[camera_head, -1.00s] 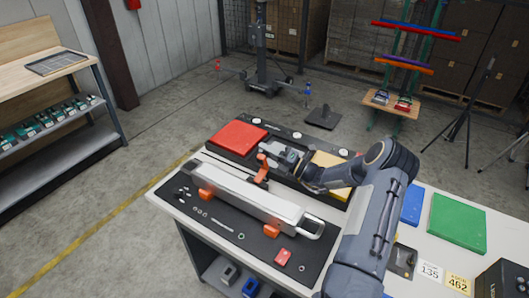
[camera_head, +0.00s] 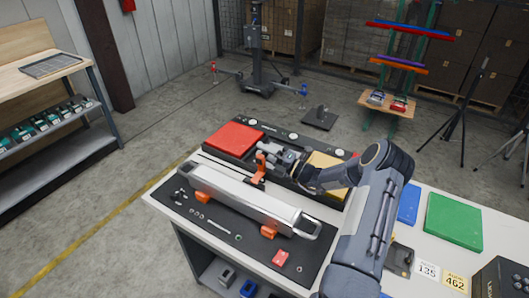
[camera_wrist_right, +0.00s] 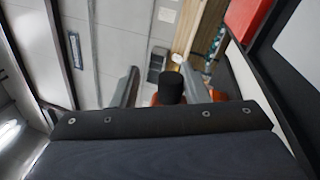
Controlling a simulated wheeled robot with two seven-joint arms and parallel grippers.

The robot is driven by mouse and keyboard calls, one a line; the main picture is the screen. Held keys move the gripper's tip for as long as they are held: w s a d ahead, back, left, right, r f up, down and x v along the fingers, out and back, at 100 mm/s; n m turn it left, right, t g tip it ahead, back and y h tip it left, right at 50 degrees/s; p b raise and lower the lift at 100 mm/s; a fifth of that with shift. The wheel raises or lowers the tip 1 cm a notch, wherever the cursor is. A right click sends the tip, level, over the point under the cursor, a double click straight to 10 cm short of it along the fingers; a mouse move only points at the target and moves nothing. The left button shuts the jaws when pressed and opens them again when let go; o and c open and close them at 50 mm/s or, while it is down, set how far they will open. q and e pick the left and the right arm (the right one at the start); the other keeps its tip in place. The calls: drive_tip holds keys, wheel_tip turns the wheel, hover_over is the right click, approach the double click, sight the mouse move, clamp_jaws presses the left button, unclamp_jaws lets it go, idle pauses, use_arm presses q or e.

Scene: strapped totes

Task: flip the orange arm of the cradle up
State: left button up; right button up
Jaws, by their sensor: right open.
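The cradle's orange arm (camera_head: 259,168) stands up behind the middle of a long silver bar (camera_head: 240,199), which rests on orange supports (camera_head: 202,197). My right gripper (camera_head: 268,154) is at the top of the orange arm, coming from the right. In the right wrist view its two fingers are apart, with a black cylindrical knob (camera_wrist_right: 171,87) between them and orange parts just behind it. I cannot tell whether a finger touches the arm. My left gripper is in neither view.
A red block (camera_head: 234,139) and a yellow block (camera_head: 326,166) lie on the black tray behind the bar. A small red piece (camera_head: 280,257) lies in front of the bar. A green panel (camera_head: 454,221) and a blue panel (camera_head: 408,204) are at the right.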

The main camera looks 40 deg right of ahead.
drive_tip(key=b+v, duration=0.1)
drive_tip(key=v, duration=0.4)
drive_tip(key=r+b+v, duration=0.1)
drive_tip(key=v, duration=0.5)
drive_tip(key=r+b+v, duration=0.1)
drive_tip(key=b+v, duration=0.1)
drive_tip(key=v, duration=0.3)
drive_tip(key=shift+s+d+r, duration=0.15)
drive_tip(key=shift+s+d, duration=0.1)
drive_tip(key=shift+s, duration=0.35)
